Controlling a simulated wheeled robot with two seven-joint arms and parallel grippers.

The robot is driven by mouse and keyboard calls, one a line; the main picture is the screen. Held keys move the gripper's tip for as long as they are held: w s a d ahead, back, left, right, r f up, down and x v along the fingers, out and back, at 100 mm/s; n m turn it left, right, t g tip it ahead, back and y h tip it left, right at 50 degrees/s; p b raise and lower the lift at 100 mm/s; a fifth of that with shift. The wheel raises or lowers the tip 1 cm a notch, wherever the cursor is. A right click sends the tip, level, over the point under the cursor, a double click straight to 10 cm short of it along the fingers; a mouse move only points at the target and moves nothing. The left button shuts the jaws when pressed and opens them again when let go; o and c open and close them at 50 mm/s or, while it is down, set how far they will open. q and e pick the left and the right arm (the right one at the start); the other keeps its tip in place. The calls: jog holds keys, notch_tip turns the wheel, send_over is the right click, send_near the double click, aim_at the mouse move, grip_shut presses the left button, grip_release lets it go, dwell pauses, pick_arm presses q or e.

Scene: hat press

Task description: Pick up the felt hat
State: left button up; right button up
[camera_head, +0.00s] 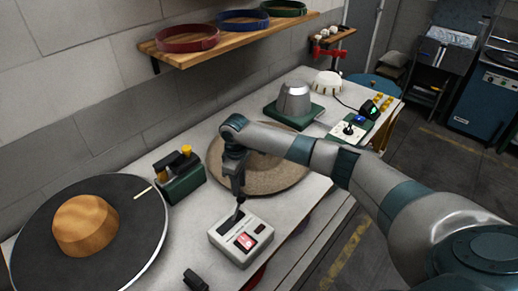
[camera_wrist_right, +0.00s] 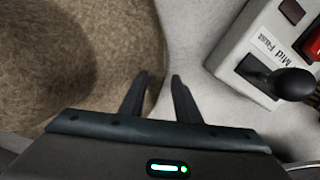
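The felt hat (camera_head: 214,158), brownish beige with a wide round brim, lies on the bench behind my right arm in the head view. My arm hides part of its crown. In the right wrist view its brim (camera_wrist_right: 148,40) fills the left side and its edge runs behind the gap between the fingers. My right gripper (camera_head: 240,197) points down near the front edge of the brim; its two fingers (camera_wrist_right: 161,76) are apart with nothing seen held. Whether the fingers touch the brim cannot be told. My left gripper is not recognisable in either view.
A white control box (camera_head: 241,243) with a black lever stands close in front of the right gripper. A dark round plate (camera_head: 140,235) with a wooden block (camera_head: 84,224) is at left. A green device (camera_head: 179,180) stands behind. A wall shelf (camera_head: 190,57) holds hat bands.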

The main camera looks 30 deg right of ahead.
jog(key=shift+f, duration=0.25)
grip_shut()
jog(key=shift+r, duration=0.1)
dwell(0.3)
